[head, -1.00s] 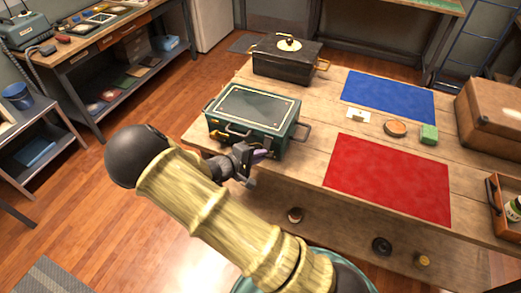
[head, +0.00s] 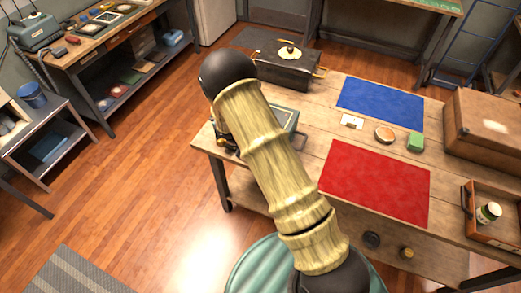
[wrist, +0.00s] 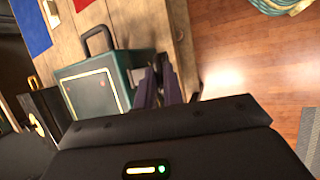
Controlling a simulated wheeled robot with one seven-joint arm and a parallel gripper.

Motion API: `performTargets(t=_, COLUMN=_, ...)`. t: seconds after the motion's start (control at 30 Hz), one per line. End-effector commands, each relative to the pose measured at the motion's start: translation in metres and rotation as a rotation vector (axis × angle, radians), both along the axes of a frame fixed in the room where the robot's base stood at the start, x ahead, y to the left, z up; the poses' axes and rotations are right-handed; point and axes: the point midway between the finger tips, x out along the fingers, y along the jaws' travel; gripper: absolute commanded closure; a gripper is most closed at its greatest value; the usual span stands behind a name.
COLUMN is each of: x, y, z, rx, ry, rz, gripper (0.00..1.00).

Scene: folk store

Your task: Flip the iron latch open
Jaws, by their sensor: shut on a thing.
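The green box (head: 285,117), with a dark lid panel edged by a pale line, stands shut near the table's left end. In the head view my arm covers much of it. In the wrist view the box (wrist: 88,92) lies left of my gripper (wrist: 162,66), with one dark handle at its upper side. The purple-grey fingers are close together at the box's front face, shut on a small part there, apparently the iron latch. The latch itself is hidden between and behind the fingers, so its angle cannot be told.
A black box (head: 283,68) with brass handles stands behind the green one. Open floor lies left of the table (head: 215,150).

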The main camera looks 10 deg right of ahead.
Motion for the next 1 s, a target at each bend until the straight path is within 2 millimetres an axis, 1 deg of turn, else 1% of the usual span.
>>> performTargets(t=0.03, x=0.0019, y=-0.0023, z=0.0068, rx=0.015, ry=0.017, rz=-0.005, gripper=1.00)
performTargets(t=0.07, x=0.0023, y=-0.0027, z=0.0072, rx=0.022, ry=0.029, rz=-0.003, gripper=1.00)
performTargets(t=0.37, x=0.0039, y=-0.0039, z=0.0077, rx=0.063, ry=0.092, rz=0.001, gripper=1.00)
performTargets(t=0.77, x=0.0041, y=-0.0040, z=0.0070, rx=0.066, ry=0.095, rz=0.001, gripper=1.00)
performTargets(t=0.8, x=0.0041, y=-0.0040, z=0.0071, rx=0.066, ry=0.095, rz=0.001, gripper=0.83)
performTargets(t=0.87, x=0.0040, y=-0.0039, z=0.0070, rx=0.066, ry=0.095, rz=0.001, gripper=0.71)
performTargets(t=0.9, x=0.0039, y=-0.0038, z=0.0070, rx=0.066, ry=0.095, rz=0.001, gripper=0.68)
performTargets(t=1.0, x=0.0037, y=-0.0037, z=0.0069, rx=0.066, ry=0.096, rz=0.001, gripper=0.68)
